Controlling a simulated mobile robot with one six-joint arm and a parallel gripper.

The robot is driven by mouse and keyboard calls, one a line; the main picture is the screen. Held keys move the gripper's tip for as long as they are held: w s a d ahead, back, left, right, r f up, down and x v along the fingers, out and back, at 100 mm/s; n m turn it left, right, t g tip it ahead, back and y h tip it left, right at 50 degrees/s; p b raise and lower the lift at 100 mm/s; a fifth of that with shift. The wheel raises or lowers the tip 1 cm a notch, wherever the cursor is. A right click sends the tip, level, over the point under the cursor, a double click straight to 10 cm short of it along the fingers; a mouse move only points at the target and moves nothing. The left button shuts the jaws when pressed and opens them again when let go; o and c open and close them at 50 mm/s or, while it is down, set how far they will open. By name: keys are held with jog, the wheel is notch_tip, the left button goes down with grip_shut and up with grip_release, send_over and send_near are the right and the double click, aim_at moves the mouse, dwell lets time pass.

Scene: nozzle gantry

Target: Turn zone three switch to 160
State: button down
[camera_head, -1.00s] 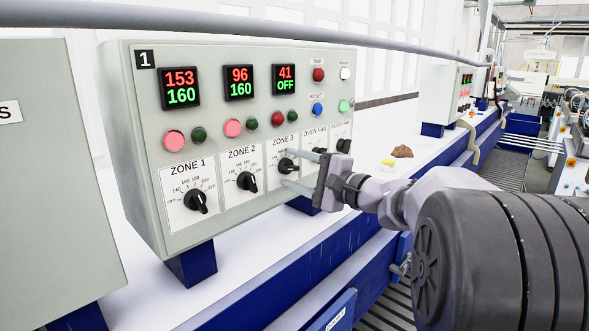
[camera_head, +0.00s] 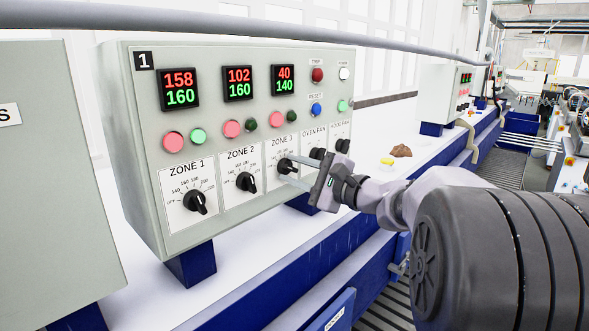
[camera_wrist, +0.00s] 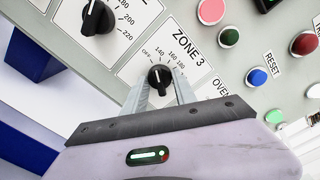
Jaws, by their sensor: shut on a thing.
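The zone 3 switch (camera_head: 285,166) is a black rotary knob on the grey control panel (camera_head: 225,60). Its dial plate, marked OFF and 140 upward, shows in the wrist view. My gripper (camera_head: 287,172) is shut on this knob, one finger on each side; the knob (camera_wrist: 160,76) also shows between the fingers in the wrist view. The zone 3 display (camera_head: 283,80) reads 40 in red over 140 in green. The zone 3 red lamp (camera_head: 278,118) is lit. The gripper fingers hide part of the dial.
The zone 1 knob (camera_head: 194,201) and zone 2 knob (camera_head: 246,181) sit to the left. The oven fan knob (camera_head: 317,154) and hood fan knob (camera_head: 342,146) are close on the right. A pipe (camera_head: 230,20) runs above the panel.

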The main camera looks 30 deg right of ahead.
jog(key=m+p, duration=0.1)
jog(key=m, duration=0.3)
jog(key=shift+r+p, duration=0.1)
jog(key=shift+p, duration=0.3)
jog(key=shift+m+p, duration=1.15)
jog(key=shift+m, duration=1.05)
jog(key=c, duration=1)
grip_release()
jog(key=shift+s, duration=0.1)
jog(key=b+v, duration=0.2)
jog(key=v, duration=1.5)
jog(key=shift+s, duration=0.15)
